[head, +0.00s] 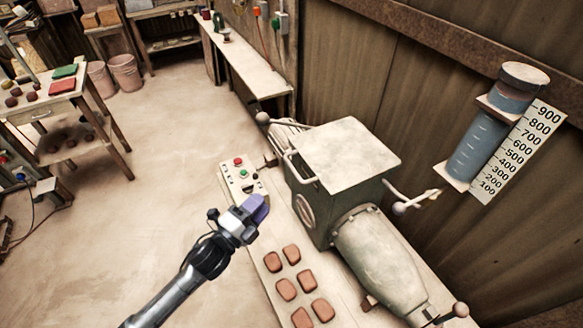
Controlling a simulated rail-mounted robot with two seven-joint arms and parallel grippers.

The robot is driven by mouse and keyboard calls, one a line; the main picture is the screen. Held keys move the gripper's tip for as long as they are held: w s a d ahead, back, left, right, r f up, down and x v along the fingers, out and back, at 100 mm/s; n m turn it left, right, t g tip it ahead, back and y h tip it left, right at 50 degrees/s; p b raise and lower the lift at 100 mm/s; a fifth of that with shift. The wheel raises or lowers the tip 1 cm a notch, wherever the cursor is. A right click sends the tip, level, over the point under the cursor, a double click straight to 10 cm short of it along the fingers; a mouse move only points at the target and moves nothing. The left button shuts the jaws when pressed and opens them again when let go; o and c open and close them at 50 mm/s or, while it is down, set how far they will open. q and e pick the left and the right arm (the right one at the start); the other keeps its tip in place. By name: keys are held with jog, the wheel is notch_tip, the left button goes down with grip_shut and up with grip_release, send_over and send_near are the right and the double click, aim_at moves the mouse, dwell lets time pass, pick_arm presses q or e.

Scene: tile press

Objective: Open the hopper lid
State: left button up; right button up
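The hopper (320,205) is a dark green box on the press at the centre right. Its pale square lid (352,153) lies flat on top, closed. A white bar handle (299,170) shows at the lid's left edge. My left gripper (259,208), with purple fingers, is to the left of the hopper and apart from the handle. The view does not show whether its fingers are parted; nothing is visibly held. My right gripper is not in view.
A control panel (241,176) with red and green buttons is just beyond my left gripper. Several reddish tiles (286,289) lie on the bench before the press. A levered rod (418,201) sticks out right of the hopper. A blue-filled measuring cylinder (476,145) hangs on the wall.

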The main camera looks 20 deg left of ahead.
aim_at(293, 167)
pick_arm(q)
jog(key=x, duration=1.4)
jog(key=shift+a+f, duration=0.1)
jog(key=shift+a, duration=0.05)
jog(key=shift+c, duration=0.2)
grip_shut()
